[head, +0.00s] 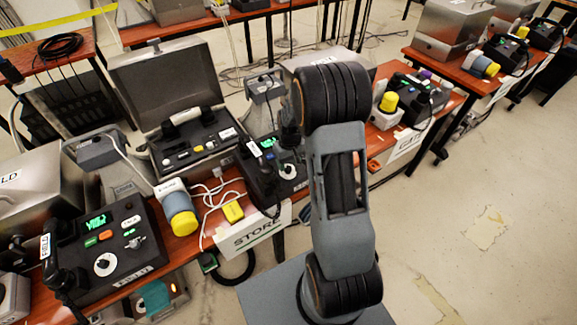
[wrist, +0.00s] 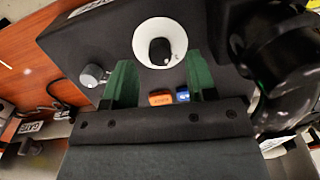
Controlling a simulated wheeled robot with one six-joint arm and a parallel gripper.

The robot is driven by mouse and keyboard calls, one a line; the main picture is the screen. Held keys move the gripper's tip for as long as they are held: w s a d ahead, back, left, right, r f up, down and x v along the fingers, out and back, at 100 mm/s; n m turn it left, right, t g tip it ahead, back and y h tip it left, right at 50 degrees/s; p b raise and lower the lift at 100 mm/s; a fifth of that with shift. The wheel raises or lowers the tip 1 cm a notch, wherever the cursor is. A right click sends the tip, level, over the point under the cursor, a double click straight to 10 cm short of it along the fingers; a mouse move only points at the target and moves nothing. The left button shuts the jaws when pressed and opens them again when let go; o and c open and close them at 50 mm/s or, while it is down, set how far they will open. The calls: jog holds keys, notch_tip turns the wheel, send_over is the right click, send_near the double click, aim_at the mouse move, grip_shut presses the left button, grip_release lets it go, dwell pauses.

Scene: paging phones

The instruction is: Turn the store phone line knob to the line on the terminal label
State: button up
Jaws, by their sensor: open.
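In the head view, a black phone (head: 272,168) with a green display and a white dial (head: 289,171) sits behind the STORE sign (head: 255,230), partly hidden by my arm. In the wrist view, a black phone panel carries a white round dial (wrist: 146,35) with a black knob (wrist: 160,51) at its centre. My gripper (wrist: 160,64) is open, its two green fingers apart below the dial. The knob lies beyond the fingertips, and I see no contact. The head view hides my gripper behind my arm. The terminal label's text is not readable.
The wrist view shows a grey knob (wrist: 93,75), an orange button (wrist: 160,98), a blue button (wrist: 183,95) and a black handset (wrist: 285,55) at right. In the head view, another phone (head: 105,240), a yellow-capped cylinder (head: 180,210) and an open metal case (head: 165,85) crowd the bench.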

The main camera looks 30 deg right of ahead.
aim_at(288, 169)
jog(key=shift+f, duration=1.2)
jog(key=shift+c, duration=0.5)
jog(key=c, duration=0.8)
jog(key=shift+c, duration=0.2)
